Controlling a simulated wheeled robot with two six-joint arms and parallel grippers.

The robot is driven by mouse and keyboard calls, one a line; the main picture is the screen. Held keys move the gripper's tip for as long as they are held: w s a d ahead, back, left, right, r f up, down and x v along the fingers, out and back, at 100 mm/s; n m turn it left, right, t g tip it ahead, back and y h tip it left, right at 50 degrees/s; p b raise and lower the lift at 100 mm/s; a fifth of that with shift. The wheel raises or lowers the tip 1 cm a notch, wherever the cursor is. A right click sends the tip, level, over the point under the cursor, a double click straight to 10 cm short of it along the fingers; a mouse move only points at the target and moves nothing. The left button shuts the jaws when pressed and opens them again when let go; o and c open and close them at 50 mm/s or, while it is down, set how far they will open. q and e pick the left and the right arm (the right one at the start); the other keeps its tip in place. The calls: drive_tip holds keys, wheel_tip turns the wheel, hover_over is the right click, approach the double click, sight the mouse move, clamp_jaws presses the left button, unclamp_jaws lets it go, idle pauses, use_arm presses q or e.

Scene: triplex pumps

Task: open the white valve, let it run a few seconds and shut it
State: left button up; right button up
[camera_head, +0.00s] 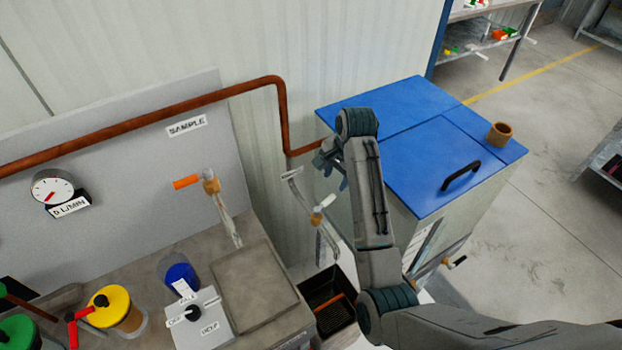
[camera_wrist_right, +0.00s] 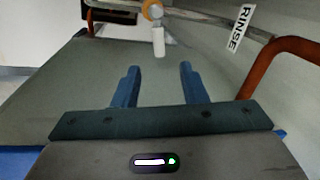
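The white valve handle (camera_head: 328,200) sticks out from a brass valve body (camera_head: 316,218) on a thin grey pipe, beside the blue-topped cabinet. In the right wrist view the white handle (camera_wrist_right: 158,40) points down from its brass body (camera_wrist_right: 152,11), just beyond the fingertips and between their lines. My right gripper (camera_head: 329,168) is above and a little behind the valve in the head view. In the right wrist view my right gripper (camera_wrist_right: 158,78) is open and empty, apart from the handle. My left gripper is not in view. I cannot see any flow at the outlet.
A dark open bin (camera_head: 328,308) stands below the valve. An orange-handled valve (camera_head: 186,182) is on the left by the SAMPLE label (camera_head: 187,126). A RINSE label (camera_wrist_right: 240,28) hangs beside a copper pipe (camera_wrist_right: 268,68).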

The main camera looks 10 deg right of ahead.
sight(328, 200)
drive_tip(key=f+p, duration=0.1)
drive_tip(key=f, duration=0.2)
drive_tip(key=a+f+p, duration=0.1)
drive_tip(key=f, duration=0.2)
drive_tip(key=w+f+p, duration=0.1)
drive_tip(key=f, duration=0.1)
drive_tip(key=shift+a+f, duration=0.15)
drive_tip(key=shift+f, duration=0.25)
drive_tip(key=shift+a+f, duration=0.1)
drive_tip(key=shift+f, duration=0.35)
clamp_jaws()
